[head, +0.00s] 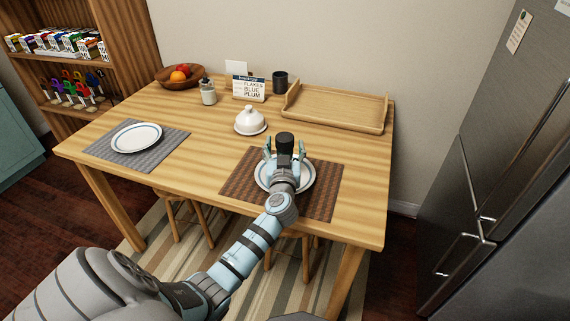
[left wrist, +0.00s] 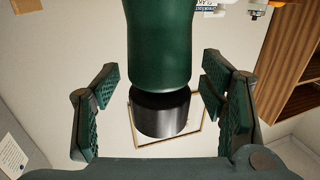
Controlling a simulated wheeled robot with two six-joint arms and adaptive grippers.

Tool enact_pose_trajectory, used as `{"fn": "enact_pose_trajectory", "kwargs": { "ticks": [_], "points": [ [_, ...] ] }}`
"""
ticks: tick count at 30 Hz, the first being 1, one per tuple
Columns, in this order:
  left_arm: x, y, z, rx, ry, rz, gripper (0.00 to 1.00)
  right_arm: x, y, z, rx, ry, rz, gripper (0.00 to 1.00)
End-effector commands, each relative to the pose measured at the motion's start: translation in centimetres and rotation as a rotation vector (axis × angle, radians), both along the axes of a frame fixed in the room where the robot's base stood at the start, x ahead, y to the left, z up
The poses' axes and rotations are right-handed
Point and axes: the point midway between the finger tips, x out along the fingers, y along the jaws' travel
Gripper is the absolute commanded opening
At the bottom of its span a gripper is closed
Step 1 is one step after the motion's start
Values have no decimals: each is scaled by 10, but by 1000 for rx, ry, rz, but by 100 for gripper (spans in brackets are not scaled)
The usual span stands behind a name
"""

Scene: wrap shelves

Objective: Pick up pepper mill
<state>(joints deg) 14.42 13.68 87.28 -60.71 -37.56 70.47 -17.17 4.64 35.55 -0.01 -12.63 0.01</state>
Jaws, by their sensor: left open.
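The pepper mill has a dark green body and a black cap; it fills the upper middle of the left wrist view (left wrist: 160,45), which looks upside down. In the head view only its dark top (head: 284,142) shows clearly, over the far part of the right-hand plate; its base is hidden. My left gripper (head: 285,152) is open around the mill, one finger on each side. In the left wrist view the fingers (left wrist: 160,103) stand apart from the mill with a gap on both sides. My right gripper is not in view.
The plate (head: 306,179) on a brown mat (head: 325,200) lies under my gripper. A white covered dish (head: 250,122) stands close by to the left. Behind are a dark cup (head: 280,82), a sign (head: 248,88) and a wooden tray (head: 335,107). The table's middle left is clear.

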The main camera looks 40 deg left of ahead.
Motion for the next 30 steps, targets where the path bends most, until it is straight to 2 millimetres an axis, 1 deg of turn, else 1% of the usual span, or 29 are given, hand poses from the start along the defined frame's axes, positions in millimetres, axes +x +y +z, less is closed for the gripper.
{"fn": "enact_pose_trajectory", "kwargs": {
  "ticks": [1,2,12,13,14,22,24,26,28,30],
  "points": [
    [0,0,0,0,0,0,65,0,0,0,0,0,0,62],
    [0,0,0,0,0,0,62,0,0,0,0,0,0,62],
    [-1,0,0,1,1,0,8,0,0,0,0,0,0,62],
    [-1,0,0,1,1,0,3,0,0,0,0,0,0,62],
    [-1,0,0,1,1,0,0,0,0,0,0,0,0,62],
    [-1,0,1,1,1,0,0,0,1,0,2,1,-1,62],
    [-1,0,4,1,0,0,0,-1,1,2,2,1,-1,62],
    [0,0,9,1,-1,0,0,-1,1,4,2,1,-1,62],
    [0,0,19,1,-2,0,0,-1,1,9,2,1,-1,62],
    [0,0,35,1,-3,-1,0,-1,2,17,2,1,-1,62]
  ]
}}
